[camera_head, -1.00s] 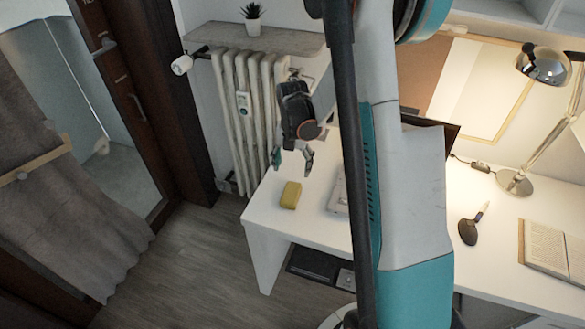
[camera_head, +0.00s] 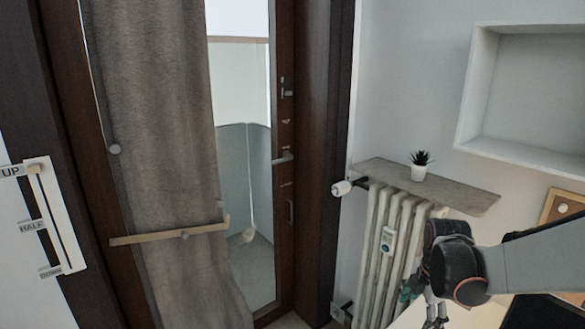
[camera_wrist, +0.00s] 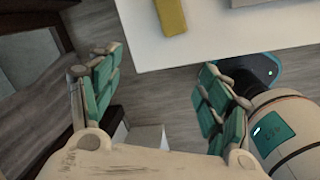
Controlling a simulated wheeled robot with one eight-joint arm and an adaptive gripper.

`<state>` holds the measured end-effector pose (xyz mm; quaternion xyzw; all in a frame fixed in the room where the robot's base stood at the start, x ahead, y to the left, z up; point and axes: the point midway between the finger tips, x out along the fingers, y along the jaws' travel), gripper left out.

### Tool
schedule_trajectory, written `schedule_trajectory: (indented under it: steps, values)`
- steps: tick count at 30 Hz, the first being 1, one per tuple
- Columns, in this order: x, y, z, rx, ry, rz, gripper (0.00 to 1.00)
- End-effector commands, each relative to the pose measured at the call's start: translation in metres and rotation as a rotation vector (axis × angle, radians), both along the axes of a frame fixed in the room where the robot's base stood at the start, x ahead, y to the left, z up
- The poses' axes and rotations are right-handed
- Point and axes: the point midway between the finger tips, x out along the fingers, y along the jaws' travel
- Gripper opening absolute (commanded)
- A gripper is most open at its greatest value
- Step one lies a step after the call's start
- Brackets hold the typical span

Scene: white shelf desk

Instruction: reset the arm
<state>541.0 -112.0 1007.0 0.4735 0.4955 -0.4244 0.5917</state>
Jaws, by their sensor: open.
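My gripper (camera_head: 434,312) shows at the lower right of the head view, in front of the radiator and low over the desk corner. In the wrist view my gripper (camera_wrist: 160,70) is open, with its two teal-padded fingers wide apart and nothing between them. The wrist view shows the white desk edge (camera_wrist: 215,42) just beyond the fingers. A yellow block (camera_wrist: 171,16) lies on the desk near that edge, clear of the fingers. My arm reaches in from the right in the head view.
A white radiator (camera_head: 384,235) stands under a wall shelf (camera_head: 455,194) with a potted plant (camera_head: 420,165). A door with a grey curtain (camera_head: 165,130) is at left. Grey floor (camera_wrist: 150,100) lies below the fingers. A white wall box (camera_head: 540,150) is at upper right.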

Motion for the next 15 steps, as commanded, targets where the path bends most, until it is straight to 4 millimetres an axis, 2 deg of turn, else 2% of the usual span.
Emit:
schedule_trajectory:
  steps: [1,6,15]
  values:
    - [-0.007,0.009,0.013,0.009,-0.024,-0.065,0.71]
    - [-0.030,0.034,0.048,0.059,-0.107,-0.330,0.71]
    - [-0.078,0.072,0.093,0.210,-0.242,-0.787,0.71]
